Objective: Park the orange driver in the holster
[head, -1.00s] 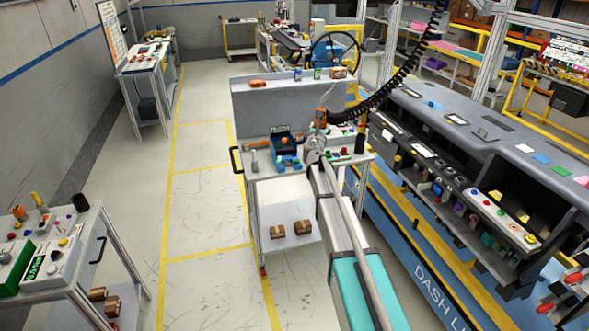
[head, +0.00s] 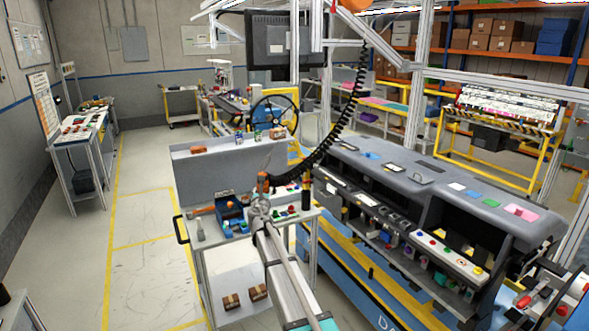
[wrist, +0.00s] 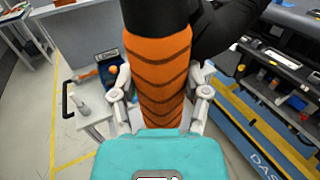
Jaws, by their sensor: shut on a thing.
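The orange driver (head: 262,182) stands about upright in my gripper (head: 260,207), above the front part of the grey cart. A coiled black cable (head: 322,147) runs from the driver up toward the overhead frame. In the wrist view, the ribbed orange grip of the driver (wrist: 158,72) fills the middle, with my gripper's fingers (wrist: 160,92) closed on both sides of it. The driver's black upper part leaves the top of that view. I cannot tell for certain which thing is the holster. A dark upright cylinder (head: 305,196) stands at the cart's right side.
The cart top (head: 205,233) carries a blue bin (head: 229,210) and small coloured parts. A grey panel (head: 225,165) rises behind it. The dashboard module (head: 430,190) stands close on the right. Open floor (head: 140,240) lies to the left.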

